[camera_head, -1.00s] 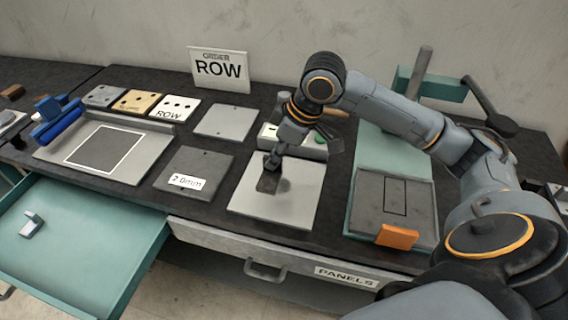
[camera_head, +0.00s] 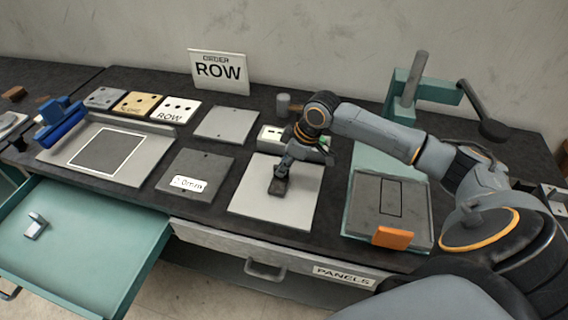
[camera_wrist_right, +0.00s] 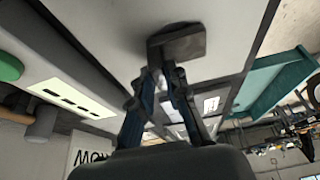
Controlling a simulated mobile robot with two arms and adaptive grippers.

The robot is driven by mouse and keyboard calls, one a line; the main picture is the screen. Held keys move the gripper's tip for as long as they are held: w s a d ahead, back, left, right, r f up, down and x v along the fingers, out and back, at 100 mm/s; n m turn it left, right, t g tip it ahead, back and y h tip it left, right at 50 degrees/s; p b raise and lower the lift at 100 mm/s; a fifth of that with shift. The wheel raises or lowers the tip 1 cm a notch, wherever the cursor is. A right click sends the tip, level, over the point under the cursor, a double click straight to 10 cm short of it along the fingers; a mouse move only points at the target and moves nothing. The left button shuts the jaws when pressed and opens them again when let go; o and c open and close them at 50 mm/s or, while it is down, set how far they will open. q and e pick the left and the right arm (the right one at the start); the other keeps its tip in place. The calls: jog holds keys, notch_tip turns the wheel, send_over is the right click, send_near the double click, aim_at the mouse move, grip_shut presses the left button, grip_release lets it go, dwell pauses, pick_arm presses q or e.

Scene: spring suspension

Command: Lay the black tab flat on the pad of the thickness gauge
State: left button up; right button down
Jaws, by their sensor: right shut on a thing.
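The black tab (camera_head: 278,188) is in my right gripper (camera_head: 282,172), over the middle of the light grey square pad (camera_head: 250,205) of what looks like the thickness gauge. In the right wrist view the dark tab (camera_wrist_right: 178,45) sits at the tips of my right gripper (camera_wrist_right: 160,72), with the pad (camera_wrist_right: 105,30) behind it. The tab is low over the pad; I cannot tell whether it touches or lies fully flat. The gauge's white box (camera_head: 272,134) stands behind the pad, partly hidden by my arm. My left gripper is not in view.
A dark grey plate labelled 2.0mm (camera_head: 195,178) lies left of the pad. A teal press (camera_head: 362,165) with an orange block (camera_head: 392,237) stands at right. An open teal drawer (camera_head: 90,235) juts out at front left. An ORDER ROW sign (camera_head: 219,70) stands behind.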

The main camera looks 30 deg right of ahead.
jog(key=c, duration=1.3)
grip_release()
jog(key=shift+f, duration=0.1)
jog(key=shift+c, duration=0.2)
jog(key=b+v, duration=0.1)
jog(key=v, duration=1.1)
